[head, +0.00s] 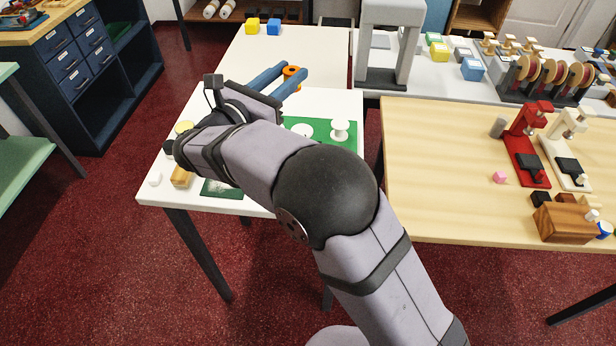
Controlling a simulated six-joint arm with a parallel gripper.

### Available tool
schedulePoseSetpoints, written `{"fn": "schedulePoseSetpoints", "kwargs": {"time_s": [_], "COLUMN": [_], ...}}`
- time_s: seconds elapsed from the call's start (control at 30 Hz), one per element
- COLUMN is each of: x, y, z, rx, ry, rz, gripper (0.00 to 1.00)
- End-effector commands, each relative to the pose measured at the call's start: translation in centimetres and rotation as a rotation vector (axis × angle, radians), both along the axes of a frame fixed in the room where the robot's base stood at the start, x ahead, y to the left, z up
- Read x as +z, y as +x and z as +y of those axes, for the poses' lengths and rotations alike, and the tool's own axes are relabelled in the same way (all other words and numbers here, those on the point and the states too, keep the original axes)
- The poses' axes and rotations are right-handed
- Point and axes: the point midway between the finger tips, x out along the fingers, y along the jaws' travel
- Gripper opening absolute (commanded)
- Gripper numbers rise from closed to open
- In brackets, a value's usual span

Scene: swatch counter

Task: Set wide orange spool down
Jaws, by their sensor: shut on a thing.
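The wide orange spool (291,71) is between the blue fingertips of my gripper (293,72), near the middle of the white table (325,62). My gripper is shut on it. The fingers hide part of the spool, and I cannot tell whether its underside touches the table or hangs above it. A green mat (347,146) lies nearer on the white table, partly hidden by my arm. A white spool (340,130) stands upright on the mat, with a round white piece (302,130) to its left.
A grey arch (371,45) stands to the right. The far white tabletop is mostly clear.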

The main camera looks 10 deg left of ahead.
Motion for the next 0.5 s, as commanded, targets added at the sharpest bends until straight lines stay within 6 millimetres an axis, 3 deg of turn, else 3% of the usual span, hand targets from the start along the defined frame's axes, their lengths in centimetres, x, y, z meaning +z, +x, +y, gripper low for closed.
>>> {"fn": "schedulePoseSetpoints", "kwargs": {"time_s": [0.17,0.5], "x": [-1.7,-7.5], "y": [-2.7,-7.8], "z": [-2.1,-8.0], "rx": [0.027,0.083], "ry": [-0.007,-0.015], "rz": [0.0,-0.003], "gripper": [0.09,0.09]}}
